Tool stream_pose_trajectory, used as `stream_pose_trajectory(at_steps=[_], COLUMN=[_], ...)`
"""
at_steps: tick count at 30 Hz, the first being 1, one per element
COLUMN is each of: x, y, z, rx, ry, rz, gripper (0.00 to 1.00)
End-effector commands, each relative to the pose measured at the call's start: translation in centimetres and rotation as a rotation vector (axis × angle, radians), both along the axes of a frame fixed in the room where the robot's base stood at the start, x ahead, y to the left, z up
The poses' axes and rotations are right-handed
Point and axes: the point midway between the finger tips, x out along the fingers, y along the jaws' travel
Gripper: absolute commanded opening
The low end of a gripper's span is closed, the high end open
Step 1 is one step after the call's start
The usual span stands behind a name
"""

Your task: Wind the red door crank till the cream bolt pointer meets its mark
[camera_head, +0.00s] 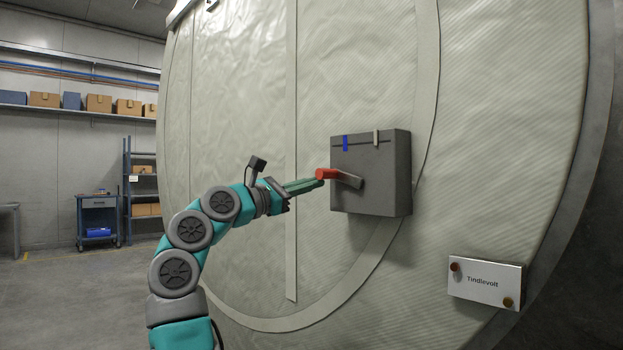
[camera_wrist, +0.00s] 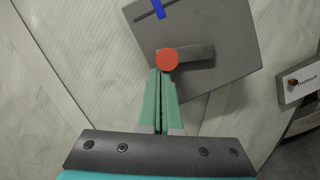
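The grey lock box (camera_head: 370,185) sits on the pale, quilted round door. Its crank has a red knob (camera_head: 326,174) on a grey arm (camera_head: 349,181); the knob points left of the hub in the head view. The cream pointer (camera_head: 376,138) stands in the slot near the box top, to the right of and apart from the blue mark (camera_head: 345,143). My gripper (camera_head: 320,181) has its green fingers close together, tips at the knob's lower side. The cream pointer is out of the wrist view.
A white name plate (camera_head: 485,283) with small round knobs is on the door at lower right. A blue-grey cabinet (camera_head: 98,218) and shelves with boxes (camera_head: 99,103) stand far left. The floor (camera_head: 80,290) at left is clear.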

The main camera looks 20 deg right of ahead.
Motion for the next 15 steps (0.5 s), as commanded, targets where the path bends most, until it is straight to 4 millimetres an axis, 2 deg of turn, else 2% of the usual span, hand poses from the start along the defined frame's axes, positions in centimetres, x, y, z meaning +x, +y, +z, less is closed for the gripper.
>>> stream_pose_trajectory(at_steps=[3,15], x=[-0.07,-0.09], y=[-0.07,-0.01], z=[0.66,1.07], rx=[0.0,-0.001], ry=[-0.001,0.0], rz=[-0.001,0.001], gripper=[0.0,0.0])
